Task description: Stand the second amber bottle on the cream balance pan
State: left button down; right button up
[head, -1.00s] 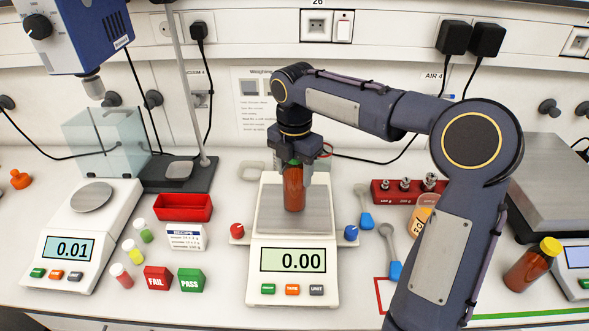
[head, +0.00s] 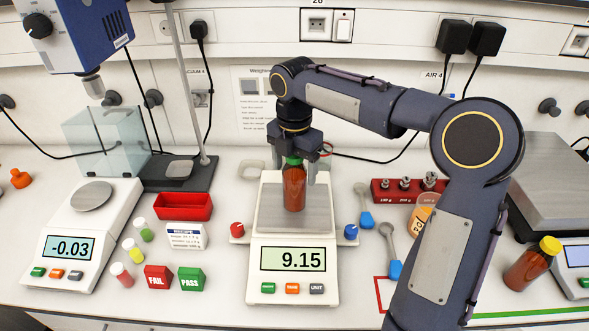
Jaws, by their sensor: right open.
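An amber bottle with a green cap (head: 294,190) stands upright on the steel pan (head: 268,222) of the middle cream balance (head: 293,290). That balance's display reads 9.15. My right gripper (head: 297,168) is open, its fingers on either side of the bottle's cap and upper part. Another amber bottle, with a yellow cap (head: 530,265), stands on the bench at the far right. My left gripper is not in view.
Another cream balance (head: 85,245) at the left reads -0.03. Red and blue knobs flank the middle balance. A red tray (head: 183,207), small vials, FAIL (head: 158,279) and PASS (head: 191,280) blocks lie left. Spoons and a red weight block (head: 395,191) lie right.

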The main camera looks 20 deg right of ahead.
notch_tip(320, 180, up, 11)
jog(key=shift+p, duration=0.4)
jog(key=shift+s+r, duration=0.1)
jog(key=shift+s, duration=0.15)
jog(key=s+a+f+m+t+y, duration=0.1)
jog(key=s+f+m, duration=0.3)
jog(key=s+m, duration=0.4)
jog(key=s+a+f+m+t+y, duration=0.1)
jog(key=s+f+m+t, duration=0.1)
jog(key=s+f+m, duration=0.3)
jog(key=s+a+f+m+t+y, duration=0.1)
jog(key=s+f+m, duration=0.4)
jog(key=s+m, duration=0.7)
jog(key=shift+m+t+y, duration=0.4)
jog(key=shift+t, duration=0.4)
